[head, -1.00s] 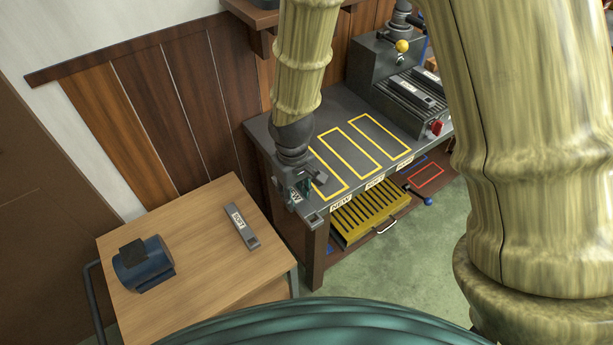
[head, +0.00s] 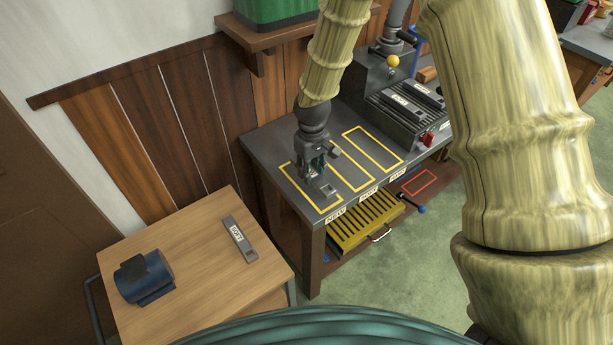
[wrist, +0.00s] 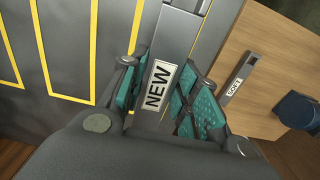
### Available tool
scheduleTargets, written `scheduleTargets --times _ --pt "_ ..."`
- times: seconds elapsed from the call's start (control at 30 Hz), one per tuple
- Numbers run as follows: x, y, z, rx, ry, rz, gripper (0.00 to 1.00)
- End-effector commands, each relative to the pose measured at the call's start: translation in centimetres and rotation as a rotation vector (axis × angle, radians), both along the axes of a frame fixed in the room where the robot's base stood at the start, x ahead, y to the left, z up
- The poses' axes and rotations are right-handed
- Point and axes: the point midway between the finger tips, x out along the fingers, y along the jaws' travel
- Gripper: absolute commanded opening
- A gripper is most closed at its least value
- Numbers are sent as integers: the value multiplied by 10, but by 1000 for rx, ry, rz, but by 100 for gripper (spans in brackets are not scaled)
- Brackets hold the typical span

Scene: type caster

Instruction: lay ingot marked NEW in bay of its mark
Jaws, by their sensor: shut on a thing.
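The grey ingot marked NEW (wrist: 158,84) is held between the teal finger pads of my gripper (wrist: 165,90) in the wrist view. In the head view my gripper (head: 318,168) is over the left yellow-outlined bay (head: 298,200) on the grey bench, whose front label reads NEW (head: 335,215). The front end of the held ingot (head: 328,189) shows below the fingers, inside the outline in that view. Most of its length is hidden by the gripper. I cannot tell whether it touches the bench top.
Two more yellow-outlined bays (head: 372,150) lie empty to the right. A machine (head: 405,108) with grey bars stands behind them. An ingot marked SOFT (head: 239,238) and a blue object (head: 145,277) sit on the wooden table (head: 200,285). A yellow slatted rack (head: 362,222) is below the bench.

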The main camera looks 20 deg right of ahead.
Motion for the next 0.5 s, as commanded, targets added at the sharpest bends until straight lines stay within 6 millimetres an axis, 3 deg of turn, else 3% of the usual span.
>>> scheduleTargets --times 0.27,0.5 --pt "4 -3 -3 0 1 0 0" --pt "5 -3 -20 -1 0 0 0"
